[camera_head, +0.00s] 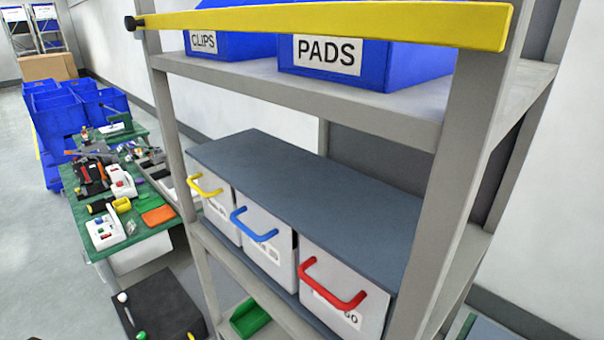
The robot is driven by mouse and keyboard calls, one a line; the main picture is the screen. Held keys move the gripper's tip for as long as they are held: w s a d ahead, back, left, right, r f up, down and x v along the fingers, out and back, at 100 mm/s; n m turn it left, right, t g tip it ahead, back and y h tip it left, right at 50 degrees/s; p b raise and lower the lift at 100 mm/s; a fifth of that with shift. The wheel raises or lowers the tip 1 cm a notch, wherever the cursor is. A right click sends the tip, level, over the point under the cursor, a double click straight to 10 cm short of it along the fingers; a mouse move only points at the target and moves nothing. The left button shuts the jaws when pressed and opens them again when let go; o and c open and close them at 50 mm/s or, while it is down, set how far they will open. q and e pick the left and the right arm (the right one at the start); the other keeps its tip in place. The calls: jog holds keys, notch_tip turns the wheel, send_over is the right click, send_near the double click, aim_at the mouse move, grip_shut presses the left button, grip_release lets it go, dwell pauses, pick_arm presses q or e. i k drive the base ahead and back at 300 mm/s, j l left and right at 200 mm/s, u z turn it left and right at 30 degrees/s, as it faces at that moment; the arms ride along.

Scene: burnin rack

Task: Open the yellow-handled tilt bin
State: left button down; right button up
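The yellow-handled tilt bin (221,218) is the leftmost of three light grey bins under a dark grey top on the rack's middle shelf. Its yellow handle (203,187) sticks out from the upper part of its front. The bin looks closed, with its front roughly in line with its neighbours. The label on its front is partly hidden and cannot be read. Neither of my grippers shows in the head view.
Beside it are the blue-handled bin (265,259) and the red-handled bin (343,297). A yellow bar (330,22) crosses the rack's front above. Blue boxes marked CLIPS (232,46) and PADS (400,66) stand on the upper shelf. A cluttered green table (88,213) is at left.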

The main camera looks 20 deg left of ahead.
aim_at(210, 182)
jog(key=j+u, duration=0.1)
jog(key=j, duration=0.35)
jog(key=i+j, duration=0.15)
jog(key=j, duration=0.35)
jog(key=i+j+u, duration=0.15)
jog(key=j, duration=0.75)
jog(key=i+j+u, duration=0.15)
jog(key=j, duration=0.3)
